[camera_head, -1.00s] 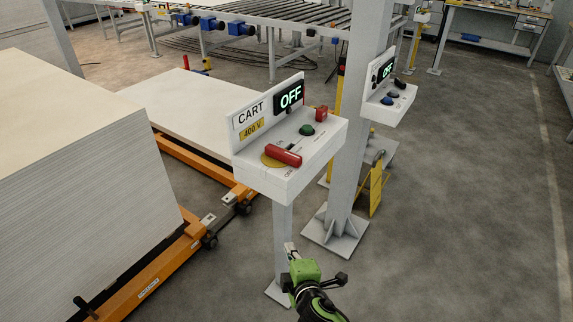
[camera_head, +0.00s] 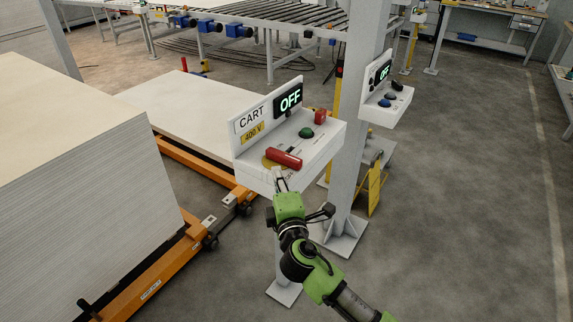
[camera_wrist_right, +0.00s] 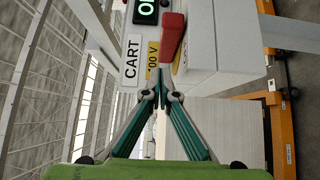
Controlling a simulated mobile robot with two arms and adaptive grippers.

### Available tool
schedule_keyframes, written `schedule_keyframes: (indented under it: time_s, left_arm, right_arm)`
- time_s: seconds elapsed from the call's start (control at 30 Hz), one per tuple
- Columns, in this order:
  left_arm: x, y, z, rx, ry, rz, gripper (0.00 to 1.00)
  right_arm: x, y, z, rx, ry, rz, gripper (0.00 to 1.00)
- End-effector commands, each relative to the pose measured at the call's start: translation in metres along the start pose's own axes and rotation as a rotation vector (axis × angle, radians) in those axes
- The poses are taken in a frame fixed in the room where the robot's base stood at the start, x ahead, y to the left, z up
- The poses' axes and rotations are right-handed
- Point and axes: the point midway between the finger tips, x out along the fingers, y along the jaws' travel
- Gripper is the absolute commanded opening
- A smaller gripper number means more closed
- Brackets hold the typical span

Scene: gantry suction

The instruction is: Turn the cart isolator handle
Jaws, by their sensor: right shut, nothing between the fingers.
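The cart isolator handle (camera_head: 284,158) is a red bar on a yellow disc, on top of a white control box (camera_head: 262,180) marked CART and 400 V. The box's display (camera_head: 288,98) reads OFF in green. My right gripper (camera_head: 279,178) is at the front edge of the box, just below the handle. In the right wrist view its fingers (camera_wrist_right: 162,92) are closed together at the tips, with nothing between them. The red handle (camera_wrist_right: 173,36) shows just beyond the fingertips; I cannot tell whether they touch it. My left gripper is not in view.
A second OFF box (camera_head: 386,105) is mounted on the grey post behind. A tall board stack (camera_head: 85,200) and orange cart frame stand left. Open floor lies right.

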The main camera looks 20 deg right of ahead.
Motion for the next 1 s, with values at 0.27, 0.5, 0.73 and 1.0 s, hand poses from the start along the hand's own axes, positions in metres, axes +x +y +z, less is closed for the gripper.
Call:
schedule_keyframes:
  time_s: [0.27, 0.5, 0.73, 1.0]
  left_arm:
    - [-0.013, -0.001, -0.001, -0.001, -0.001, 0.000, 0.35]
    - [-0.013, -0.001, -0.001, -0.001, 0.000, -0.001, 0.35]
    - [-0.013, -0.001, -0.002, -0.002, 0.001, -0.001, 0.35]
    - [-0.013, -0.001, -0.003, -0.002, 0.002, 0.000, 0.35]
  right_arm:
    - [0.023, 0.001, 0.026, -0.002, -0.001, 0.000, 0.00]
    - [0.025, -0.001, 0.028, 0.000, -0.001, 0.000, 0.00]
    - [0.025, -0.001, 0.029, 0.000, 0.001, -0.001, 0.00]
    - [0.025, -0.001, 0.032, -0.001, 0.052, -0.001, 0.00]
